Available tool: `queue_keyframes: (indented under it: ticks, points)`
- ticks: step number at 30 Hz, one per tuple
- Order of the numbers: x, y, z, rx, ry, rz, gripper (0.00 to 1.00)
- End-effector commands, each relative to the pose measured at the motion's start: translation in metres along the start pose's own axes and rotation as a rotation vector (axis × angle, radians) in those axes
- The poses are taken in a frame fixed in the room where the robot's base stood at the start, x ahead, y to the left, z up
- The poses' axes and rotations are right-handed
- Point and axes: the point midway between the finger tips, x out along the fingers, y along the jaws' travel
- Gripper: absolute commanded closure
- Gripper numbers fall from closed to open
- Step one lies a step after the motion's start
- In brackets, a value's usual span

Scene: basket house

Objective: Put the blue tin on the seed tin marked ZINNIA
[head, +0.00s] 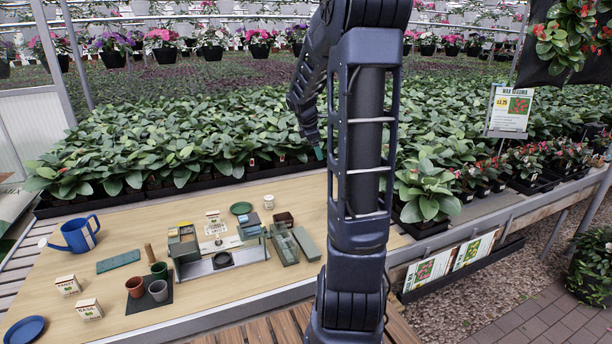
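My gripper (316,143) hangs at the lower end of my arm, in front of the leafy plants and above the table's back edge. A small teal patch shows at its tip; I cannot tell whether it is a held thing, nor whether the fingers are open or shut. Two pale seed tins with printed labels (68,285) (89,309) stand at the table's front left. Another pale labelled container (214,219) stands among the items at the middle. I cannot read ZINNIA on any of them. I cannot pick out a blue tin for certain.
The wooden table (125,222) holds a blue watering can (76,235), a green tray (118,261), small pots (158,289), a blue dish (25,330), a grey stand (222,262) and a white cup (269,202). Dense potted plants (190,145) border its back. My arm column hides its right part.

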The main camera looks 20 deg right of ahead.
Motion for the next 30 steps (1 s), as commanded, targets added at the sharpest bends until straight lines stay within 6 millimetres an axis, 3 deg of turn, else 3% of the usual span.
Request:
queue_keyframes:
  ticks: [1, 6, 15, 21, 30]
  points:
    - [-0.018, -0.013, -0.004, 0.058, 0.004, 0.009, 0.21]
    - [-0.061, -0.055, -0.013, 0.280, 0.032, 0.016, 0.21]
    - [-0.120, -0.139, -0.025, 0.673, 0.127, 0.000, 0.21]
    - [-0.147, -0.197, -0.031, 0.928, 0.216, -0.045, 0.21]
    - [-0.167, -0.272, -0.038, 1.241, 0.347, -0.169, 0.21]
